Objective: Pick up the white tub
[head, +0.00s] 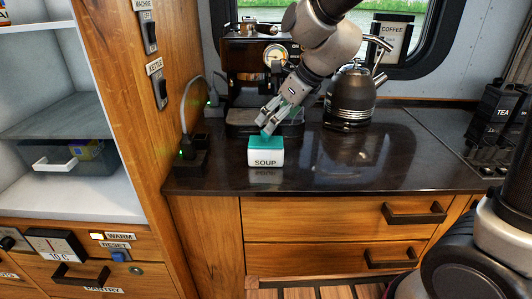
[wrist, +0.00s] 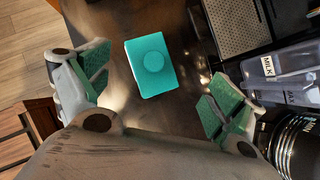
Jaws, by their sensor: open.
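The white tub (head: 265,158) has a teal lid and a SOUP label, and stands upright on the dark counter near its front edge. In the wrist view its teal lid (wrist: 151,66) shows from above, a little past my fingertips and between them in the picture. My gripper (head: 272,119) is above the tub in the head view, pointing down. In the wrist view my gripper (wrist: 160,90) is open and empty, with its green-padded fingers wide apart. The fingers look apart from the tub, though their exact height over it is unclear.
A coffee machine (head: 245,75) stands behind my gripper. A black power block with a cable (head: 190,152) is left of the tub. The counter (head: 400,160) is clear to the right.

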